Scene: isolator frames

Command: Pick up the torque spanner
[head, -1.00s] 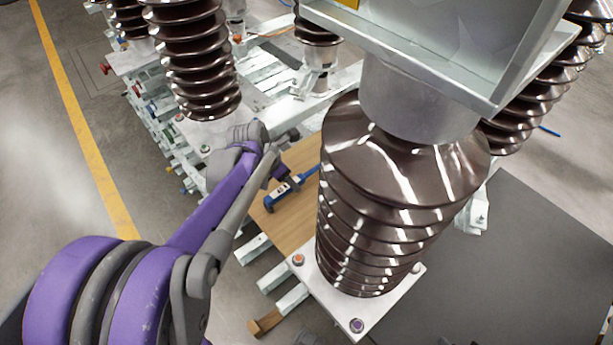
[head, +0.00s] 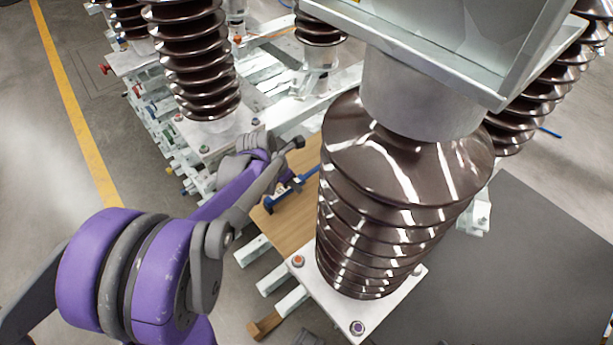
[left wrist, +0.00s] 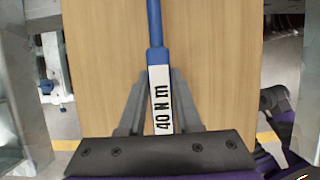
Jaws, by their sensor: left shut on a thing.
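The torque spanner (head: 279,197) is blue and lies on a wooden board (head: 291,232) behind the large brown insulator, which hides its right end in the head view. In the left wrist view the spanner (left wrist: 155,30) has a blue shaft and a white label reading "40 N m". My left gripper (left wrist: 160,80) is shut on the spanner at the label, one finger on each side. In the head view my left arm covers part of the spanner and the gripper. I cannot tell whether the spanner touches the board. My right gripper is not in view.
A large ribbed brown insulator (head: 390,210) on a bolted white plate (head: 358,307) stands close to the right of the board. More insulators (head: 195,60) and pale metal frames stand behind. Open floor (head: 60,180) lies at the left.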

